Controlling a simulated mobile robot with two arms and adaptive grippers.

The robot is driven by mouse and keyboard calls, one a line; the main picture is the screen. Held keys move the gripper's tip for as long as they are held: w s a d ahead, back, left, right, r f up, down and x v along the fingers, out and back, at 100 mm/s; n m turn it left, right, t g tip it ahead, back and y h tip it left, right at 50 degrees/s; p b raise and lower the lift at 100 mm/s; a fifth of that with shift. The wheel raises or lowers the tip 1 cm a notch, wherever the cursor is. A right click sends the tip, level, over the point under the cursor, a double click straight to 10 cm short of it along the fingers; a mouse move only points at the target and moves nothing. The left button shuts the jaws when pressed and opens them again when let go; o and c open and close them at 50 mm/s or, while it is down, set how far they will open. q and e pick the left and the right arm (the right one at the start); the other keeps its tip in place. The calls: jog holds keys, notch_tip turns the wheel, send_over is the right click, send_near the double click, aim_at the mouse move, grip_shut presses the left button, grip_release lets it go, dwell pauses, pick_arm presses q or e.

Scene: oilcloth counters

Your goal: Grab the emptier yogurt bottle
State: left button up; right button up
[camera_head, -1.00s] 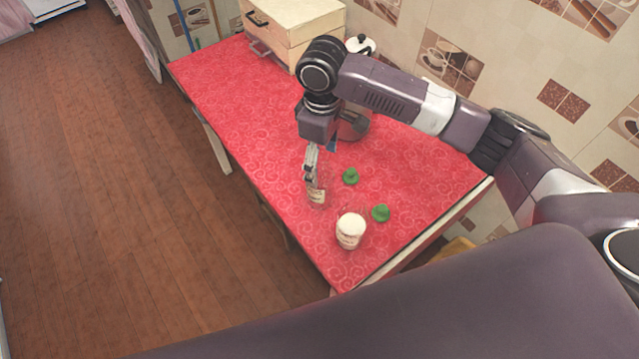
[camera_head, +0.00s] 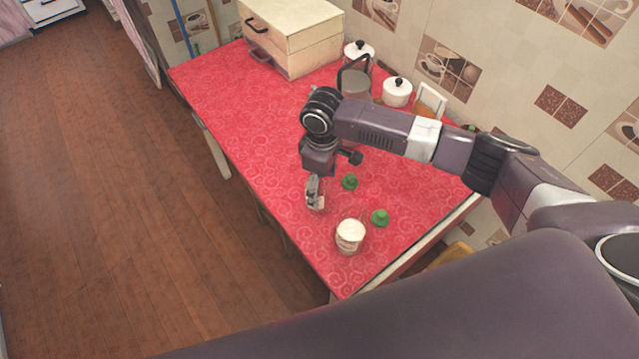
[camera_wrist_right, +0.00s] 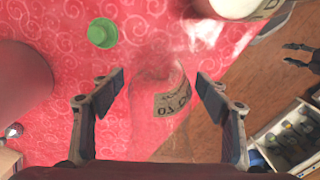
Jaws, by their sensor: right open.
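The emptier yogurt bottle (camera_wrist_right: 158,88) is clear glass with a printed label. It stands on the red table between the spread fingers of my right gripper (camera_wrist_right: 162,80) in the right wrist view; contact with either finger is not visible. The fuller yogurt bottle (camera_head: 349,236), white inside, stands nearer the front right corner. It also shows at the top of the right wrist view (camera_wrist_right: 238,7). My left gripper is not seen in the head view.
Two green lids lie right of the bottles: one (camera_head: 350,182) by the gripper, one (camera_head: 380,218) by the fuller bottle. A wooden box (camera_head: 290,38), kettle (camera_head: 354,82) and white lidded pot (camera_head: 397,92) stand at the back. The table's left part (camera_head: 235,95) is clear.

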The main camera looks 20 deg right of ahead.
jog(key=shift+c, duration=0.4)
jog(key=c, duration=1.5)
jog(key=shift+o, duration=0.2)
